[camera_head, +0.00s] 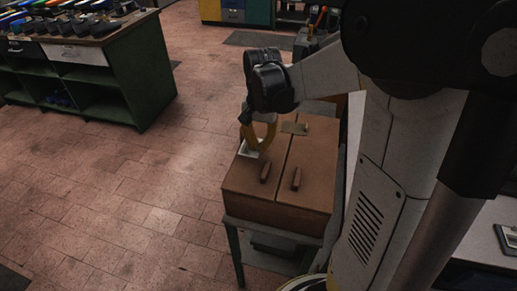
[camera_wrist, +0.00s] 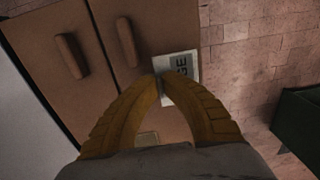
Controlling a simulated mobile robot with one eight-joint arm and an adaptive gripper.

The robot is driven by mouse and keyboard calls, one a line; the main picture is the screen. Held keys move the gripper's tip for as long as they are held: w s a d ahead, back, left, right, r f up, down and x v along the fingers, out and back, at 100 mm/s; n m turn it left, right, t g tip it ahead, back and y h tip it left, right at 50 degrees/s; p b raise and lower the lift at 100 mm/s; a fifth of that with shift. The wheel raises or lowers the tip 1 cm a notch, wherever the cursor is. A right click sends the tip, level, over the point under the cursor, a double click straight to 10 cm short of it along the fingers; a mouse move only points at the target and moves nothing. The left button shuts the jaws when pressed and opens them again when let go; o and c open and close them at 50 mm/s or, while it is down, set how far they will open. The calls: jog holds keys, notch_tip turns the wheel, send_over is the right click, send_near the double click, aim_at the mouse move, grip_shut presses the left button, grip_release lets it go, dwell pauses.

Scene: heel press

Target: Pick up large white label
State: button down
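The large white label (camera_wrist: 186,66) with dark letters ending in "GE" shows at the fingertips in the wrist view. In the head view the label (camera_head: 247,151) shows at the left edge of the brown box top, partly behind my gripper. My gripper (camera_head: 257,149) points down with its yellow fingers drawn together. In the wrist view my gripper's fingertips (camera_wrist: 163,78) nearly meet at the label's edge and appear closed on it. Whether the label is clear of the box cannot be told.
The brown box (camera_head: 238,184) has two lids with wooden handles (camera_head: 296,179) and stands on a green stand (camera_head: 237,252). A second plate (camera_head: 295,128) lies on its far part. A green workbench (camera_head: 143,77) stands at upper left. The tiled floor between is clear.

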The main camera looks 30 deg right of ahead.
jog(key=s+d+r+p, duration=0.5)
jog(key=d+r+p, duration=0.1)
jog(key=d+r, duration=0.4)
jog(key=shift+s+d+r, duration=0.2)
dwell(0.3)
